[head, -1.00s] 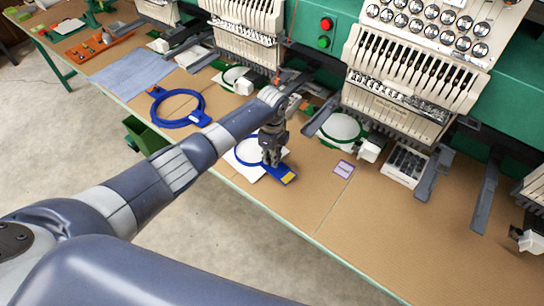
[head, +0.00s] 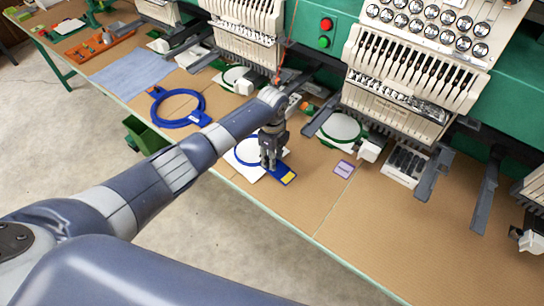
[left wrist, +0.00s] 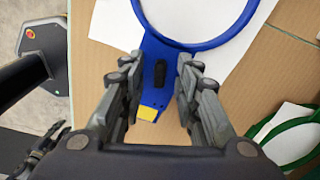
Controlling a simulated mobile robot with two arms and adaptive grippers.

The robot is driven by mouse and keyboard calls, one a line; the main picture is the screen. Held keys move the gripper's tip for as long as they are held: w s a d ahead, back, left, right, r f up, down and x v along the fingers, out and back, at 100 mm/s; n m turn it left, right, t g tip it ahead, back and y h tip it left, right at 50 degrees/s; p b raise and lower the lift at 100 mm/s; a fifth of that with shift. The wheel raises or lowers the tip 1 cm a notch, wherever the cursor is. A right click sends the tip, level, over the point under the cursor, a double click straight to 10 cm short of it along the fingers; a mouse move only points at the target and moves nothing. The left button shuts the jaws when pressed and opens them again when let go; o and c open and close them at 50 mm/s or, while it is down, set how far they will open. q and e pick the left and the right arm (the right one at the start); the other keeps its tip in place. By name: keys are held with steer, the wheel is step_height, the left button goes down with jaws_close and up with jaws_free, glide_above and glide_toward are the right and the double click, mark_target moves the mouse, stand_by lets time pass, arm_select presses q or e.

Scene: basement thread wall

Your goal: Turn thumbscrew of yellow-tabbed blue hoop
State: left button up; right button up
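The blue hoop (head: 243,140) lies on a white sheet on the table; its bracket with the yellow tab (head: 289,177) points to the lower right. In the left wrist view the hoop's ring (left wrist: 192,45) is at the top and the yellow tab (left wrist: 147,113) below. The dark thumbscrew (left wrist: 159,76) stands on the bracket between them. My left gripper (head: 268,166) is over the bracket. In the left wrist view its fingers (left wrist: 162,72) are apart on either side of the thumbscrew, with gaps visible. What seems to be my right gripper (left wrist: 42,150) shows dark at the lower left, over the floor.
Another blue hoop (head: 178,93) lies to the left on the table. A green hoop (head: 341,127) sits under the embroidery machine (head: 405,80), close by on the right. A purple card (head: 344,169) lies nearby. The table's front right is clear (head: 400,245).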

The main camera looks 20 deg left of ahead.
arm_select(q)
step_height(320, 180, up, 12)
stand_by(0.6)
